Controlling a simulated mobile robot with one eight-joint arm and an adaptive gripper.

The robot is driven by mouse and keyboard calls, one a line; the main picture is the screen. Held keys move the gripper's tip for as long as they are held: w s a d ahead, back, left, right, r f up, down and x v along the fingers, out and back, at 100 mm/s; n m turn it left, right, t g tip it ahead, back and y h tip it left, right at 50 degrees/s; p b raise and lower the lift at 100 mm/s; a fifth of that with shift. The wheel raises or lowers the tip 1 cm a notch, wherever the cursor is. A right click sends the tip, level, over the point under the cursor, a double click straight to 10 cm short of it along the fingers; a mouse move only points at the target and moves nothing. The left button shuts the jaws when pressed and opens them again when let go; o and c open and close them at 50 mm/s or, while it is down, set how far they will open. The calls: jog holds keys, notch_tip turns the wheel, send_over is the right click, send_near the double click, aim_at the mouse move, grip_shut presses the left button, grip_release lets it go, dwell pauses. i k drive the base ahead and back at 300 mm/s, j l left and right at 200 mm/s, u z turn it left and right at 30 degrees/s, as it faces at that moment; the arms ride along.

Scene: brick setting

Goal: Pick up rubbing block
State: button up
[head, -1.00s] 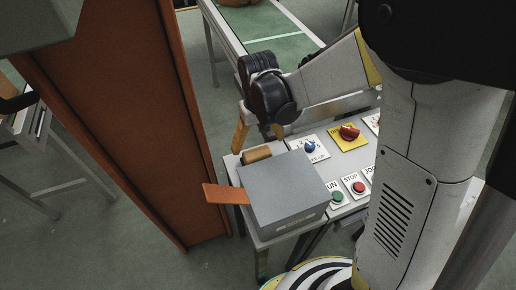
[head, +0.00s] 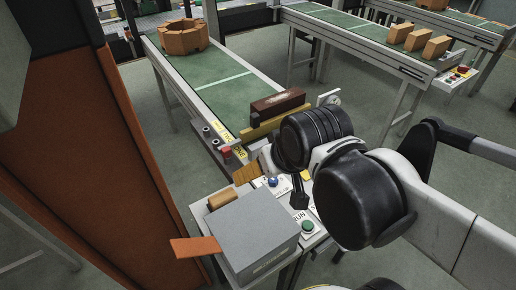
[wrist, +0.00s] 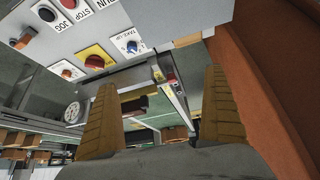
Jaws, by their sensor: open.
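No block is clearly labelled as the rubbing block. A small tan block (head: 222,198) lies behind the grey box (head: 255,235) on the control stand, partly hidden by it. A tan piece also shows at the panel edge in the wrist view (wrist: 187,40). A dark brown block (head: 277,102) lies at the near end of the green conveyor, behind a yellow bar. My gripper (head: 272,177) is above the control panel, to the right of the tan block. Its yellow-orange fingers are apart and empty in the wrist view (wrist: 160,80).
An orange flat piece (head: 195,248) sticks out left of the grey box. The panel has a blue knob (head: 273,182) and a green button (head: 307,226). A tall rust-orange panel (head: 70,150) stands at left. A green conveyor (head: 215,85) runs behind, carrying an orange-brown ring of blocks (head: 183,38).

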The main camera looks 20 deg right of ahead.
aim_at(216, 202)
jog(key=l+u, duration=0.25)
jog(key=u, duration=0.15)
jog(key=l+u, duration=0.35)
jog(key=j, duration=0.1)
